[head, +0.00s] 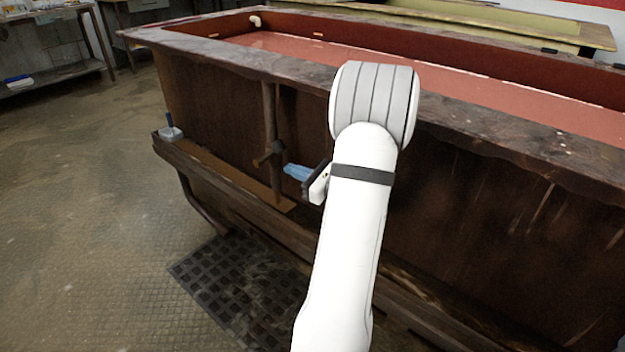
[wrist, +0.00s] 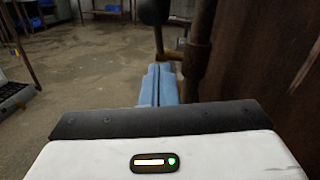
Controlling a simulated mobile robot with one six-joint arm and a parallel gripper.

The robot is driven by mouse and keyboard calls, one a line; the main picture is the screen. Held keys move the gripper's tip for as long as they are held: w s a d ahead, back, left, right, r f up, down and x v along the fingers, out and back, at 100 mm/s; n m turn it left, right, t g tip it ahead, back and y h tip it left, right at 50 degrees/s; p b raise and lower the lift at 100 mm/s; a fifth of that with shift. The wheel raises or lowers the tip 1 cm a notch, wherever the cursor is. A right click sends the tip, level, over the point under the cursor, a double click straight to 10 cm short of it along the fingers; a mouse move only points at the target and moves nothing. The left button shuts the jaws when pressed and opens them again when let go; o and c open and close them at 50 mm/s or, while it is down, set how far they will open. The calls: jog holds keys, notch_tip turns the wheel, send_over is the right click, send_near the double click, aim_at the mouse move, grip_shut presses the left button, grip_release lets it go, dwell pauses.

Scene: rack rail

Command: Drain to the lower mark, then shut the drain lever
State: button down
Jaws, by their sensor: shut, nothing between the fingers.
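The large dark brown tank (head: 225,115) holds a reddish liquid or floor (head: 400,70); I cannot tell which. I cannot make out a lower mark. A vertical brown pipe (head: 269,105) runs down its front wall, with a small fitting (head: 263,159) that looks like the drain lever. In the wrist view the pipe (wrist: 197,45) stands just beyond my fingers, with a dark round knob (wrist: 154,11) on a thin stem to its left. My gripper (head: 295,172) has blue fingers, shut and empty, pointing at the fitting. It also shows in the wrist view (wrist: 158,82); contact is unclear.
A wooden ledge (head: 225,172) runs along the tank's front, with a small grey-blue object (head: 170,131) at its left end. A dark grate mat (head: 240,285) lies on the floor below. The floor at left is clear. Benches (head: 55,78) stand at the back left.

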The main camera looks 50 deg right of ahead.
aim_at(268, 155)
jog(key=w+r, duration=0.1)
jog(key=w+a+r+p, duration=0.1)
jog(key=r, duration=0.1)
jog(key=shift+w, duration=0.2)
jog(key=shift+d, duration=0.15)
